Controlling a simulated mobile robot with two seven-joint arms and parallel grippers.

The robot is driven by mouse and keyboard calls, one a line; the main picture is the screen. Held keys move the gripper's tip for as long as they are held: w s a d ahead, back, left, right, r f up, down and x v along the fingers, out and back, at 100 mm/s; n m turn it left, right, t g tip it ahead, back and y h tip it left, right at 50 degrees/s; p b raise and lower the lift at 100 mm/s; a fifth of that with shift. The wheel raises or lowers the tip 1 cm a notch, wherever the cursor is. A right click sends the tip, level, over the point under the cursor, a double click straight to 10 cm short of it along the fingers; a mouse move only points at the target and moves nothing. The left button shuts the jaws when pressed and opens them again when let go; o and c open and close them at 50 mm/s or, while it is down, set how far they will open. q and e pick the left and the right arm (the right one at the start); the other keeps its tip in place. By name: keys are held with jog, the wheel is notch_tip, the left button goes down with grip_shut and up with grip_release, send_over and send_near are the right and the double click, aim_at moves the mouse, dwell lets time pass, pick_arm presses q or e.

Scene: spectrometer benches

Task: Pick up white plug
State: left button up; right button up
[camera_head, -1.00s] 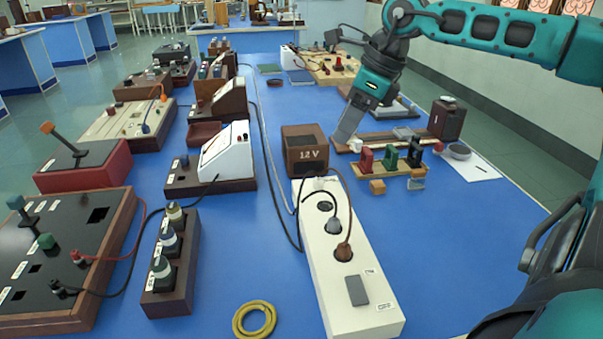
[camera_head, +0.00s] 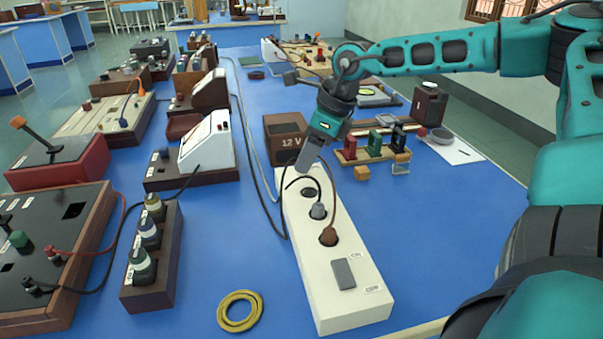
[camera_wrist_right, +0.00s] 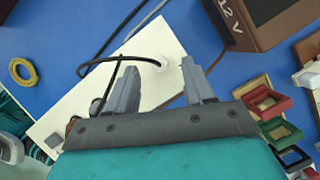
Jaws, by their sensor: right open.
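The white plug (camera_wrist_right: 164,63) shows in the right wrist view, set in the far end of the white power strip (camera_wrist_right: 147,45) with a black cord running from it. My right gripper (camera_wrist_right: 159,68) is open, and in that view the plug appears between its two fingertips. I cannot tell whether the fingers touch it. In the head view my right gripper (camera_head: 303,171) hangs at the far end of the power strip (camera_head: 332,258) and hides the plug. My left gripper is not in view.
A grey plug (camera_head: 318,210) and a brown plug (camera_head: 328,236) sit nearer on the strip. The 12 V box (camera_head: 283,132) stands just behind. A rack of coloured holders (camera_head: 374,151) is to the right.

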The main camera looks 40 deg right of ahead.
jog(key=shift+x, duration=1.1)
jog(key=shift+c, duration=0.2)
grip_shut()
